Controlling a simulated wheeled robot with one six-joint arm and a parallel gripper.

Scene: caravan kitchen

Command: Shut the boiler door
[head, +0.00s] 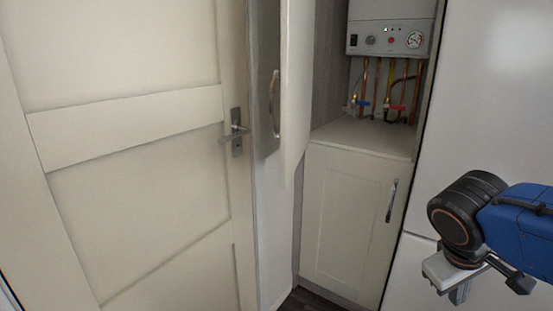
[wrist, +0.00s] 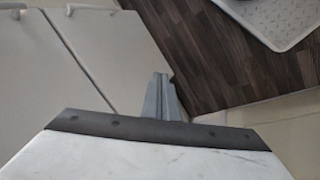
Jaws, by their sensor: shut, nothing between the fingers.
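The boiler door (head: 297,85) is a tall, narrow cream panel in the head view. It stands open, swung out at the left of the boiler compartment and seen nearly edge-on. A curved metal handle (head: 273,105) shows on its left side. The white boiler (head: 390,30), with a gauge, knobs and pipes below, is exposed in the compartment. My gripper (wrist: 160,98) is shut and empty, its grey fingers together in the wrist view. In the head view my arm is at the lower right, in front of the fridge, well apart from the boiler door.
A closed cream cupboard (head: 352,220) with a metal handle (head: 392,200) is under the boiler. A white panelled door (head: 125,130) fills the left. A tall pale fridge (head: 495,90) stands right. The wrist view shows dark wood floor (wrist: 215,60) and a light tray-like mat (wrist: 270,18).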

